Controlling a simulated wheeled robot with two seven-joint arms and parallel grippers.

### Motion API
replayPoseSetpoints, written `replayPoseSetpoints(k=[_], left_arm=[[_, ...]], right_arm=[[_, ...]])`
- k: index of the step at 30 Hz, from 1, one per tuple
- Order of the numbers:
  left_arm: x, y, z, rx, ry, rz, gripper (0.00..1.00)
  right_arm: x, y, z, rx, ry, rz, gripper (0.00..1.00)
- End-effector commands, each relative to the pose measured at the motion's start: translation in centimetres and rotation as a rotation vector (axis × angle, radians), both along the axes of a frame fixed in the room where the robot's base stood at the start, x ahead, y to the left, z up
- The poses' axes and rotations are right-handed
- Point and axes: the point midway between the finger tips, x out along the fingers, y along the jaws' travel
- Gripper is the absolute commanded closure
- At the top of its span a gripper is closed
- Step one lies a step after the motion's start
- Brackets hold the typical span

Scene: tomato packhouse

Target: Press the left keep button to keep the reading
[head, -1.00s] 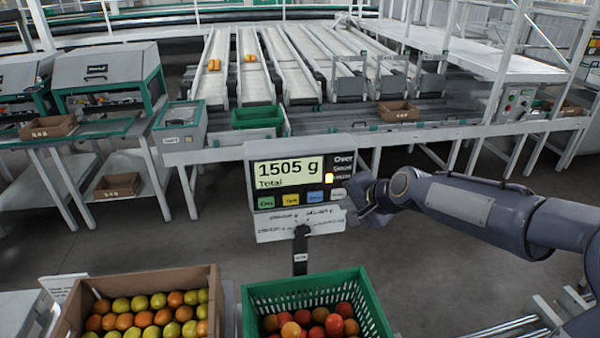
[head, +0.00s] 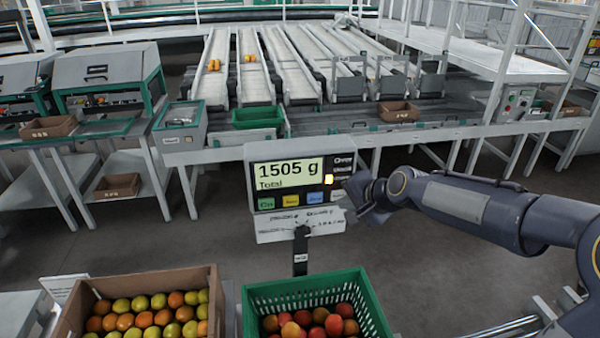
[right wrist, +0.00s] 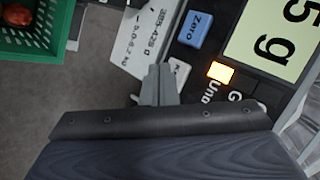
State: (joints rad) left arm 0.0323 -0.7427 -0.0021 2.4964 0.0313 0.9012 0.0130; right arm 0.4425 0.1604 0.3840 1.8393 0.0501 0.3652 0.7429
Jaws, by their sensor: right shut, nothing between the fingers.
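The scale's display unit (head: 250,172) faces me and reads 1505 g, Total. Under the screen is a row of buttons: green (head: 266,203), yellow (head: 291,201), blue (head: 315,197) and pale (head: 338,195) at the right end. The blue one reads Zero in the right wrist view (right wrist: 195,29). The pale button (right wrist: 180,70) is partly hidden there by my fingers; its label is not fully readable. My right gripper (head: 352,192) is shut and empty, its tips right by the pale button. I cannot tell whether they touch it. My left gripper is not in view.
An amber lamp (head: 328,180) glows right of the screen. A printed plate (head: 300,226) hangs below the buttons. A cardboard box (head: 215,290) and a green crate (head: 300,283) of tomatoes stand in front. Grading lanes (head: 255,80) lie behind.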

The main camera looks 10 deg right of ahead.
Motion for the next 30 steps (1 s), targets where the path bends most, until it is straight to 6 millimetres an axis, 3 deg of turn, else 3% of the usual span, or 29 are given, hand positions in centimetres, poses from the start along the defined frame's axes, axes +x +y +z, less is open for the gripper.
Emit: replayPoseSetpoints(k=[30], left_arm=[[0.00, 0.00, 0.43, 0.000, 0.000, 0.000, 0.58]], right_arm=[[0.89, -0.04, 0.05, 0.000, -0.001, 0.001, 1.00]])
